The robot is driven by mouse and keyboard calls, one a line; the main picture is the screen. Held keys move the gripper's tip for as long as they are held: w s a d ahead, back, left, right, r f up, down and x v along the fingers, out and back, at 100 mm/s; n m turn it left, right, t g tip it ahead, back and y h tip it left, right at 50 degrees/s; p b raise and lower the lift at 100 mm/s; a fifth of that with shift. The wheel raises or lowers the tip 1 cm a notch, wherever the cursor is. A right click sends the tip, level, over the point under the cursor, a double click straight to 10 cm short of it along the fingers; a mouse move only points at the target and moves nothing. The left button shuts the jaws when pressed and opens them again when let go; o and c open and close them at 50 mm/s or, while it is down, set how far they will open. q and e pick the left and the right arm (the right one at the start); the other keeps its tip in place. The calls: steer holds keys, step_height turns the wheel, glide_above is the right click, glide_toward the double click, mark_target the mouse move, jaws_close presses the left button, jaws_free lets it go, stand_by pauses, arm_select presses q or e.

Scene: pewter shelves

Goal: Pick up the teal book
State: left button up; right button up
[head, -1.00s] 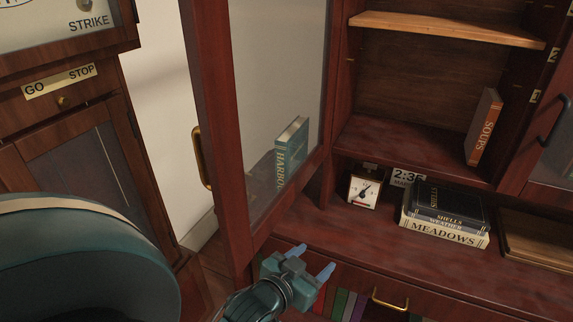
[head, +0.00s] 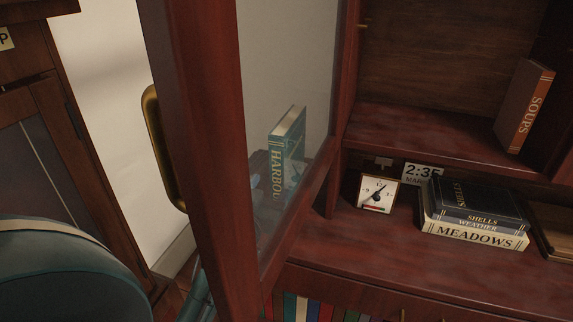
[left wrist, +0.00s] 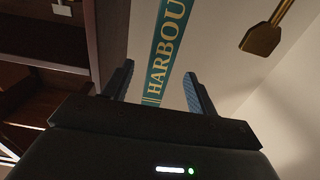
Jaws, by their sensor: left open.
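The teal book (head: 288,150), with gold "HARBOU…" lettering on its spine, stands upright and shows through the glass of the cabinet door (head: 190,130). My left gripper (head: 265,184) shows faintly through the same glass, low beside the book's spine. In the left wrist view the left gripper (left wrist: 159,72) is open, with one finger on each side of the teal book's spine (left wrist: 167,48) as pictured. The spine looks to be beyond the fingertips, and no contact is visible. The book's lower end is partly hidden. My right gripper is not in view.
The open door has a brass handle (head: 160,150); a brass piece shows at upper right in the left wrist view (left wrist: 262,38). Several spines line up below.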

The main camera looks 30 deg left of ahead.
arm_select(q)
steer(key=b+x, duration=0.1)
steer(key=x, duration=0.9)
steer(key=shift+w+f+b, duration=0.3)
steer(key=shift+f+b, duration=0.1)
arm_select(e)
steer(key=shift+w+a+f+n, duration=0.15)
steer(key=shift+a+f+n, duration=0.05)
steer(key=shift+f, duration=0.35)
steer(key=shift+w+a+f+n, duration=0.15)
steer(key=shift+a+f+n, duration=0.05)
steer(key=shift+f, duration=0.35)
arm_select(q)
steer(key=shift+a, duration=0.1)
jaws_close()
steer(key=shift+r, duration=0.15)
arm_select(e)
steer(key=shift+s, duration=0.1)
